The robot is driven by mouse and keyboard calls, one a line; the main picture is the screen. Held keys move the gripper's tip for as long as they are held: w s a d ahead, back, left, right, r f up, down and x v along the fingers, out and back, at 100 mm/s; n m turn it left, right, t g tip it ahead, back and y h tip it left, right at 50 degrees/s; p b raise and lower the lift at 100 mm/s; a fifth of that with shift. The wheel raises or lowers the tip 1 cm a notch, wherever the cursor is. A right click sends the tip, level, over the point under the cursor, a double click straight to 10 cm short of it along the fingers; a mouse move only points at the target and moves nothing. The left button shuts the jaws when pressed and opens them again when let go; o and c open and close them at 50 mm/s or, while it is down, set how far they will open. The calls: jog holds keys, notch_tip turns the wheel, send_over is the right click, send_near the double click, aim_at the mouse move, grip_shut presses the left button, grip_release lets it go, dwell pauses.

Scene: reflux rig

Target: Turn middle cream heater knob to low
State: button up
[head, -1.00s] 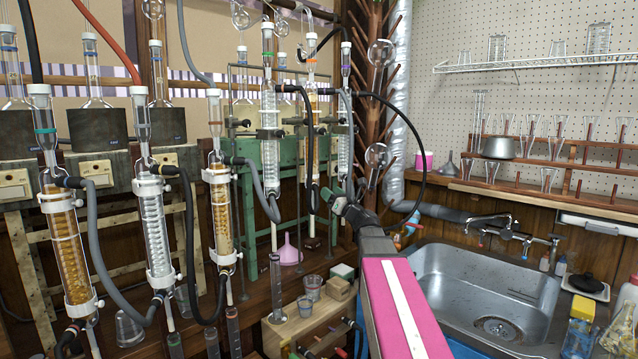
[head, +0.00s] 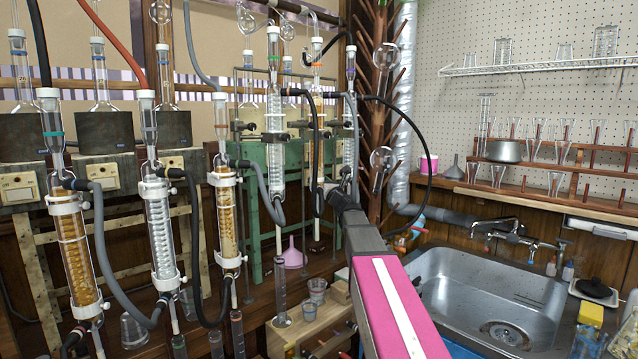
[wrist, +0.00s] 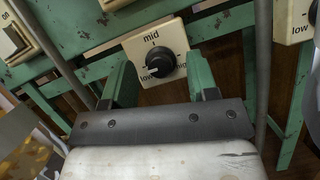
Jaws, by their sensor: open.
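In the wrist view, a cream heater plate (wrist: 170,91) carries a round black knob (wrist: 158,61), with "mid" above, "low" at left and "high" at right. A small pale mark shows on the knob's lower left side; its exact setting is hard to read. My gripper (wrist: 160,68) is open, with one green finger to the left of the knob and one to the right. The knob shows between the fingertips with gaps on both sides; I see no contact. In the head view my gripper is mostly hidden by my arm, near the green frame.
The green frame (head: 275,178) stands behind the glass columns. A grey hose (head: 262,185) and black hoses hang close to my arm. In the wrist view, another cream plate (wrist: 298,22) is at right and a switch box (wrist: 14,38) at left. The sink (head: 490,295) is at right.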

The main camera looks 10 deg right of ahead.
jog(key=c, duration=0.9)
jog(key=o, duration=0.9)
